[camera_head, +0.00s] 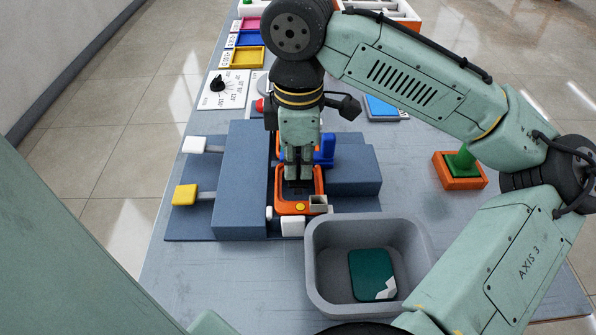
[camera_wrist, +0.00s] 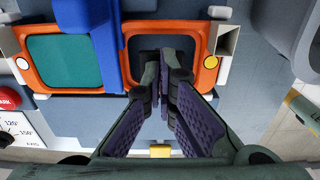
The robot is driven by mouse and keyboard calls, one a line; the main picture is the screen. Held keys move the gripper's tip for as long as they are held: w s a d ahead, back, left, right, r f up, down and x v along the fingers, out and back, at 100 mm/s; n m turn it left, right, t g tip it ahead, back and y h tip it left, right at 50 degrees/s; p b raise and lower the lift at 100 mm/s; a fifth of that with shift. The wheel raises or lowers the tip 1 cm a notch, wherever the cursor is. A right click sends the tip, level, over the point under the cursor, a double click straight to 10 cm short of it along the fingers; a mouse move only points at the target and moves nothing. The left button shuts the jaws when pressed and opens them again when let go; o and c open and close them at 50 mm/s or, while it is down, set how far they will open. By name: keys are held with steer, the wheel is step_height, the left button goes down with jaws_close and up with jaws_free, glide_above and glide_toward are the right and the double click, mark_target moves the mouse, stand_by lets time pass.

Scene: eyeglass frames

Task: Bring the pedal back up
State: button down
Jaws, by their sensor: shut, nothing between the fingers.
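Two pedal-like pads stick out on grey bars from the left of the blue-grey fixture (camera_head: 240,180): a yellow pad (camera_head: 184,195) and a white pad (camera_head: 194,145). The yellow pad also shows at the bottom of the wrist view (camera_wrist: 160,151). I cannot tell whether either is pressed down. My gripper (camera_head: 298,178) points down over the nearer orange frame (camera_head: 318,186), away from both pads. Its fingers are together and empty above the frame's dark opening. The farther orange frame (camera_wrist: 25,30) holds a teal lens (camera_wrist: 64,62). A blue clamp (camera_head: 326,152) stands between the frames.
A grey bin (camera_head: 325,262) with a teal piece (camera_head: 372,274) stands in front. A green peg in an orange block (camera_head: 460,170) stands right. A dial panel (camera_head: 222,90) and coloured trays (camera_head: 248,57) lie behind. The table left of the fixture's pads is narrow.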

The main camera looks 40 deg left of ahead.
steer(key=shift+f+b, duration=0.35)
steer(key=shift+f, duration=0.8)
stand_by(1.3)
steer(key=shift+r, duration=0.1)
step_height(320, 180, up, 5)
steer(key=p, duration=0.5)
stand_by(0.8)
